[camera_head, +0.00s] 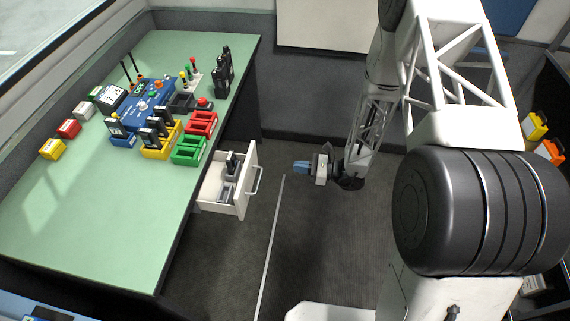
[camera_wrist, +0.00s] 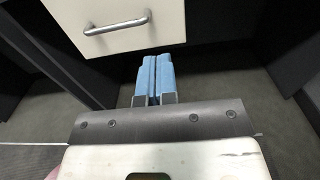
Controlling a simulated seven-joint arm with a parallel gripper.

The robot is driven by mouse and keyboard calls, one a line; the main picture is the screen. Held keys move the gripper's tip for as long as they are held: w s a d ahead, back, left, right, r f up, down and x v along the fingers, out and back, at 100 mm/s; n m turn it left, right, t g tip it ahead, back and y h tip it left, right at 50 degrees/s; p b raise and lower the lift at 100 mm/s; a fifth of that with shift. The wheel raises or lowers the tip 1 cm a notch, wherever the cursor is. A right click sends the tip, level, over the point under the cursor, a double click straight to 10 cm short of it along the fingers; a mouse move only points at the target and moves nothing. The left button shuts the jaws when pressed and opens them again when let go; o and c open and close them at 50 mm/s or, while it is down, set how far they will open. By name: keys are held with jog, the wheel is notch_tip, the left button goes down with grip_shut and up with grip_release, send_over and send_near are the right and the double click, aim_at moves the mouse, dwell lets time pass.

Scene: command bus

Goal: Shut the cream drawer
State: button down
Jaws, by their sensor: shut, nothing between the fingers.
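The cream drawer (camera_head: 243,190) is pulled out from under the green-topped desk in the head view, with dark and grey items inside. Its front with a metal bar handle fills the top of the wrist view (camera_wrist: 150,40). My gripper (camera_head: 297,166) is to the right of the drawer front in the head view, with a gap between them. Its two blue fingers are together and empty in the wrist view (camera_wrist: 154,62). Their tips appear just below the lower edge of the drawer front there; I cannot tell whether they touch it.
The green desk (camera_head: 60,225) carries a blue control box (camera_head: 150,93), radios and red, green and yellow trays (camera_head: 188,149). A pale line (camera_head: 270,240) runs along the dark floor. Open floor lies between the drawer and my arm.

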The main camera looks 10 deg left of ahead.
aim_at(254, 160)
jog(key=shift+a, duration=6.85)
jog(key=a, duration=1.3)
jog(key=shift+a, duration=0.6)
jog(key=shift+a+r, duration=0.1)
jog(key=shift+a, duration=0.05)
jog(key=d, duration=1.5)
